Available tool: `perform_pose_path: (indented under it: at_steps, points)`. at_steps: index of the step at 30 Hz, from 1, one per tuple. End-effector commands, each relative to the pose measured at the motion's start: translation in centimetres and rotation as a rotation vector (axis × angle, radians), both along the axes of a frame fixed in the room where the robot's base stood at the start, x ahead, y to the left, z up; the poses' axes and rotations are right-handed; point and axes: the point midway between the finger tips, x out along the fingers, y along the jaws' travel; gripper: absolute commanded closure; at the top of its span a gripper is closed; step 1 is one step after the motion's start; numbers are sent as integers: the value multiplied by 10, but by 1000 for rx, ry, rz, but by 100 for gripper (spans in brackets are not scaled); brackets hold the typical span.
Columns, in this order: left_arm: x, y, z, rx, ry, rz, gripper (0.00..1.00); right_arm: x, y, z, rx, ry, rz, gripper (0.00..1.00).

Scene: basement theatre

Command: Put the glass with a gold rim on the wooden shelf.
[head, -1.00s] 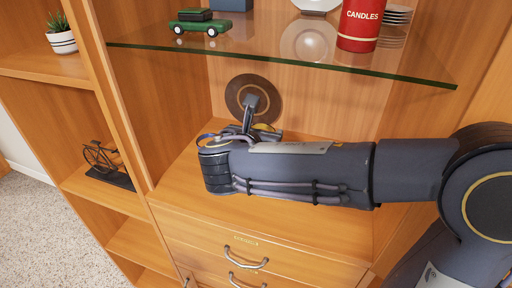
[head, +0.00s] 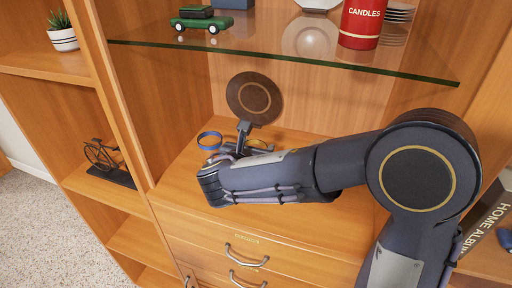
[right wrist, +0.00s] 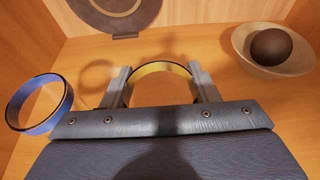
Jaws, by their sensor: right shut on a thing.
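The glass with a gold rim (right wrist: 160,68) is between the fingers of my right gripper (right wrist: 160,85) in the right wrist view. The gripper is shut on it. In the head view the gold rim (head: 258,144) shows just past my right gripper (head: 250,149), over the wooden surface (head: 178,186) under the glass shelf. Most of the glass is hidden; I cannot tell whether its base touches the wood. Wooden shelves (head: 45,66) also stand in the left bay. My left gripper is not in view.
A blue-rimmed glass (head: 209,140) stands left of my right gripper. A dark round plate (head: 254,98) stands upright behind. A bowl (right wrist: 262,62) with a brown ball is at right in the wrist view. The glass shelf (head: 270,55) overhangs, holding a toy car and a red tin.

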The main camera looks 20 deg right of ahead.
Motion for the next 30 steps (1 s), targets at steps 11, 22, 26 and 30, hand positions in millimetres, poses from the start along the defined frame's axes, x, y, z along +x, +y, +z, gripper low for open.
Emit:
perform_pose_path:
  at_steps: [11,22,26,30]
  points:
    - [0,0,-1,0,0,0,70,0,0,-1,-1,1,0,24]
    - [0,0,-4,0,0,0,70,-21,15,11,1,-2,6,24]
    - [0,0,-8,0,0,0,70,-44,31,21,2,-4,5,24]
    - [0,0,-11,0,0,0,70,-67,46,31,2,-3,5,24]
